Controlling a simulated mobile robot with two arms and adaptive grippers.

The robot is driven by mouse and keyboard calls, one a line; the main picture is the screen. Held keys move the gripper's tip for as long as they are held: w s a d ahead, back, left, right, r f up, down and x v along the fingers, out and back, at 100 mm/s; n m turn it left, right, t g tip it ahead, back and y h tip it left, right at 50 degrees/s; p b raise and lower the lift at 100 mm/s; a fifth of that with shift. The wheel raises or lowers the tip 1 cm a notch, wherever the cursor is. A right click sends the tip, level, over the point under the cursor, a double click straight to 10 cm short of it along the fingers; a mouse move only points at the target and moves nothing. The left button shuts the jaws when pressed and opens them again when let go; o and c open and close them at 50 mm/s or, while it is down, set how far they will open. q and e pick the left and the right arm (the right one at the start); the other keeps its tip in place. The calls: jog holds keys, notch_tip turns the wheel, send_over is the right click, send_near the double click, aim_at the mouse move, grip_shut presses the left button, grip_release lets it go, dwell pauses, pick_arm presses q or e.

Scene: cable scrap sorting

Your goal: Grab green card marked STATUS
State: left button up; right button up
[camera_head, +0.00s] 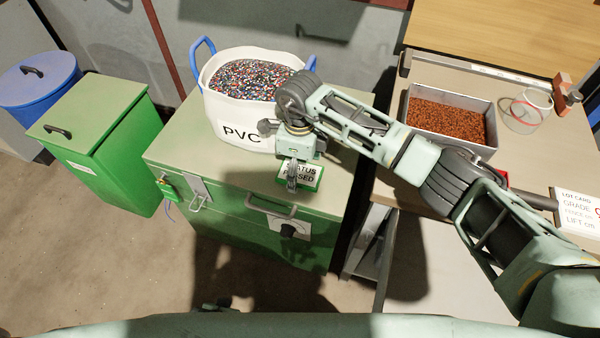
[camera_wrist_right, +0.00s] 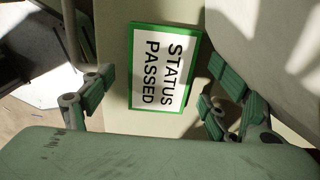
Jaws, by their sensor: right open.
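The green-bordered card (camera_wrist_right: 163,66) with a white face reads "STATUS PASSED". In the head view the card (camera_head: 312,177) lies on top of the green chest (camera_head: 190,140), in front of the white PVC bag, partly hidden by my right gripper. My right gripper (camera_head: 292,186) is above the card, its fingers pointing down. In the right wrist view its open fingers (camera_wrist_right: 155,105) show on both sides of the card, with nothing between them held. I cannot tell whether the fingers touch the card. My left gripper is not in view.
The white PVC bag (camera_head: 238,112) with blue handles stands close behind the card. A table to the right holds a grey tray (camera_head: 480,148) of brown granules, a clear ring-shaped item (camera_head: 519,117) and a lot card (camera_head: 580,212). Green (camera_head: 90,130) and blue (camera_head: 40,78) bins stand left.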

jog(key=shift+f, duration=0.1)
jog(key=c, duration=1.3)
